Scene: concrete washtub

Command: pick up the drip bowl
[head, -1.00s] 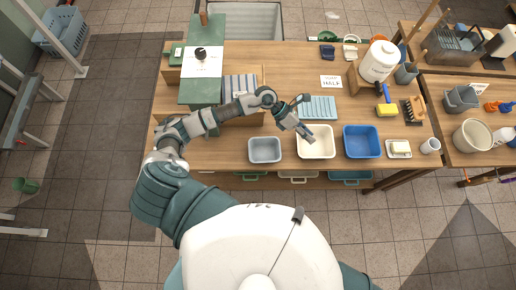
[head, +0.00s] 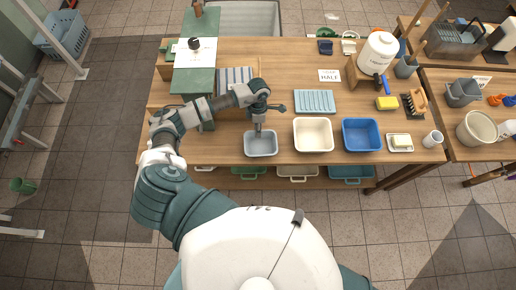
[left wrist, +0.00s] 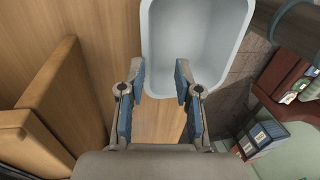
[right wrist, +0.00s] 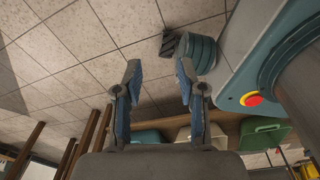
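A small light-grey tub (head: 261,146), which may be the drip bowl, stands near the table's front edge, left of a cream tub (head: 313,135). No label shows which one is the drip bowl. My left gripper (head: 258,128) is above the grey tub's back part, pointing down. In the left wrist view the left gripper (left wrist: 161,82) is open and empty, its fingertips overlapping the rim of the grey tub (left wrist: 198,45). I cannot tell whether they touch it. My right gripper (right wrist: 156,75) is open and empty over the floor, outside the head view.
A blue tub (head: 362,135) stands right of the cream one. A light-blue ribbed mat (head: 314,101) lies behind. A soap dish (head: 400,142) and white cup (head: 433,139) are at the right. A green-topped stand (head: 195,82) and striped cloth (head: 235,77) are at the left.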

